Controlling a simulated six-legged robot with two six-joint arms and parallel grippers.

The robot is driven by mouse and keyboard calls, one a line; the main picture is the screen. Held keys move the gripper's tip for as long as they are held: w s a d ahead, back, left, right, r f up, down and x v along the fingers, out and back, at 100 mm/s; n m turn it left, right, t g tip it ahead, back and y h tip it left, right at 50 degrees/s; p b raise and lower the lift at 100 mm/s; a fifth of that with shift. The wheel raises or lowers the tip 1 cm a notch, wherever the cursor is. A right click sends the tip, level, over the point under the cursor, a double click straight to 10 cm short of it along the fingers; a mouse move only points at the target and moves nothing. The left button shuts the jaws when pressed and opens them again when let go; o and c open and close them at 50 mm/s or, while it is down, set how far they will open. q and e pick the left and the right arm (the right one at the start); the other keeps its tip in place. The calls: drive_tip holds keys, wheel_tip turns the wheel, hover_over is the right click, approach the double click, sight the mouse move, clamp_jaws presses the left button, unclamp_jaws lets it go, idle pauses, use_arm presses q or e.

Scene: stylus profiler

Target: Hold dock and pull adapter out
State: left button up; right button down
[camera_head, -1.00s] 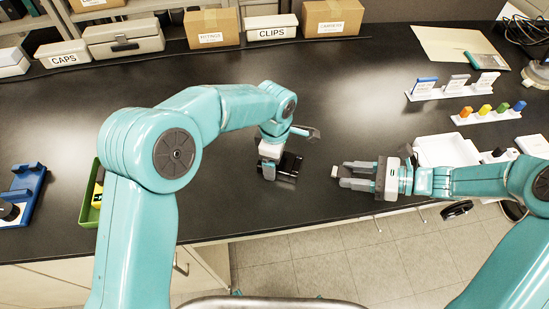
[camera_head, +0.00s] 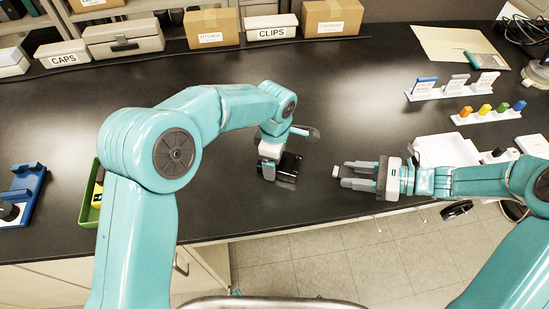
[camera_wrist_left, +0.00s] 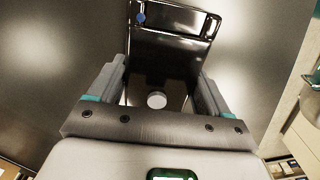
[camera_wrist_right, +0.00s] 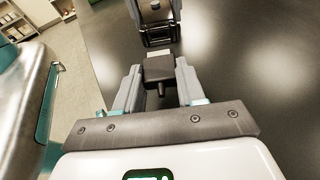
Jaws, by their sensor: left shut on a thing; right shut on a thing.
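The black dock (camera_head: 289,165) stands on the dark bench near its front edge, and it also shows in the left wrist view (camera_wrist_left: 172,52). My left gripper (camera_head: 271,172) is shut on the dock, with one finger on each side of it in the left wrist view. My right gripper (camera_head: 345,176) is shut on the adapter, a small dark block (camera_wrist_right: 159,70) with a pale end, between its fingertips in the right wrist view. The adapter's pale end (camera_head: 335,171) points left toward the dock. A gap of bare bench separates them in the head view.
A white tray (camera_head: 432,160) lies beside my right wrist. Racks with coloured pieces (camera_head: 487,115) stand at the right. A green tray (camera_head: 88,214) and a blue stand (camera_head: 22,194) are at the left. Boxes (camera_head: 212,28) line the back. The bench middle is clear.

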use_arm(q)
drive_tip(key=o, duration=1.8)
drive_tip(key=shift+f, duration=0.15)
wheel_tip(320, 180, up, 12)
